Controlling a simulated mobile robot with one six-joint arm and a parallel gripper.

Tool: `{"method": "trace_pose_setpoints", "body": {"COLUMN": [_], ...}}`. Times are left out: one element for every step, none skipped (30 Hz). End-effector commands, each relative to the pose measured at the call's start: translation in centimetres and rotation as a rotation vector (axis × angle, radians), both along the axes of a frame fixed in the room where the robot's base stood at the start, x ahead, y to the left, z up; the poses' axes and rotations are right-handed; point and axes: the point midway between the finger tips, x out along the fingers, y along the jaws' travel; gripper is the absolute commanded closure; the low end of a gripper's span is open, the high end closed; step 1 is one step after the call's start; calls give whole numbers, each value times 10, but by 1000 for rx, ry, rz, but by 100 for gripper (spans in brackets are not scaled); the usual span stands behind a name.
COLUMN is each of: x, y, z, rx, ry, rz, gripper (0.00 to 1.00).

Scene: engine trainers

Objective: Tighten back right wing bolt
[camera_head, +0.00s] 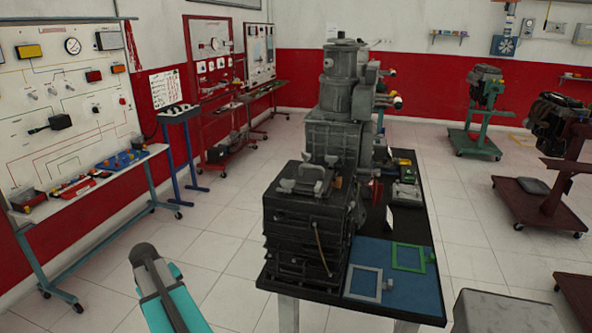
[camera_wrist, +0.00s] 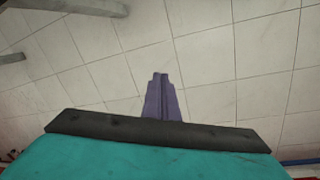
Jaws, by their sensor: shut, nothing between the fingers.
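The black engine block (camera_head: 308,230) stands on the near end of a dark table. On its top are light grey wing bolts around a raised handle-like part. The far right one (camera_head: 331,160) looks like the back right wing bolt; its thread and seating are too small to tell. A far left one (camera_head: 305,158) and a near left one (camera_head: 286,186) also show. My gripper (camera_wrist: 160,77) has its purple fingers shut together and empty, over bare floor tiles in the wrist view. No wing bolt shows in that view.
A tall grey machine (camera_head: 340,105) rises right behind the block. A blue mat (camera_head: 408,292) with a grey frame (camera_head: 363,281) and a green frame (camera_head: 408,257) lies right of it. Trainer boards line the left wall.

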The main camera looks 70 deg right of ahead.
Motion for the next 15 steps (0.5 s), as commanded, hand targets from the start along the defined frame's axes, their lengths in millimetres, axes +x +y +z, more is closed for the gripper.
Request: {"method": "trace_pose_setpoints", "body": {"x": [2,1,1,0,-1,-4,-5,-8,-11,-14,-17,-21,-25,-28,-34], "y": [-20,-29,-43,-52,-62,-75,-84,-94,-106,-116,-125,-137,-146,-155,-167], "z": [17,26,38,47,57,70,80,89,103,113,123,137,147,157,172], "rx": [-16,-25,-37,-46,-56,-68,-79,-87,-101,-110,-120,-133,-144,-154,-168], "ry": [-16,-22,-33,-39,-46,-54,-60,-66,-74,-80,-86,-93,-99,-104,-111], "rz": [-18,-26,-38,-46,-54,-65,-74,-84,-96,-105,-115,-125,-135,-144,-156], "gripper": [100,100,100,100,100,100,100,100,100,100,100,100,100,100,100]}}
